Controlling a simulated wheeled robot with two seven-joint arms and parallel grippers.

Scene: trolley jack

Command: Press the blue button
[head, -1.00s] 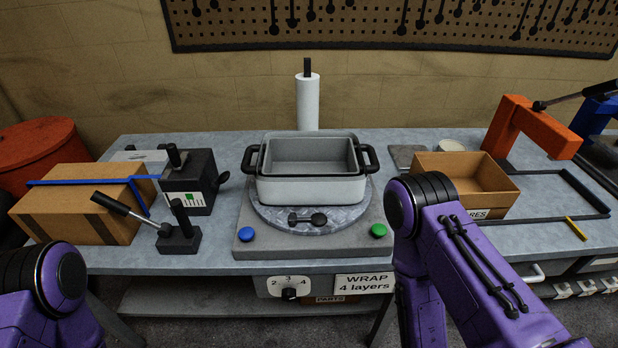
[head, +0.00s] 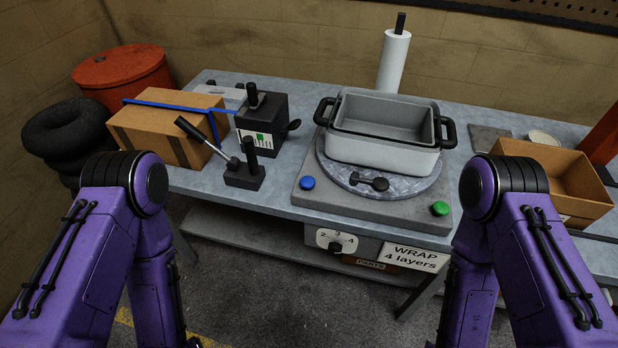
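The blue button (head: 307,183) is a small round cap on the front left corner of the grey turntable base (head: 390,214). A green button (head: 440,208) sits on the front right corner of the same base. A white-grey bin with black handles (head: 375,152) stands on the round turntable plate (head: 335,172). Both my purple arms show at the left and right, with the elbows up front. Neither gripper is in the picture. Nothing covers the blue button.
A black lever device (head: 245,178) and a strapped cardboard box (head: 160,137) stand left of the base. A dial (head: 337,241) and a "WRAP 4 layers" sign (head: 412,258) hang on the front edge. An open cardboard box (head: 560,185) is at the right.

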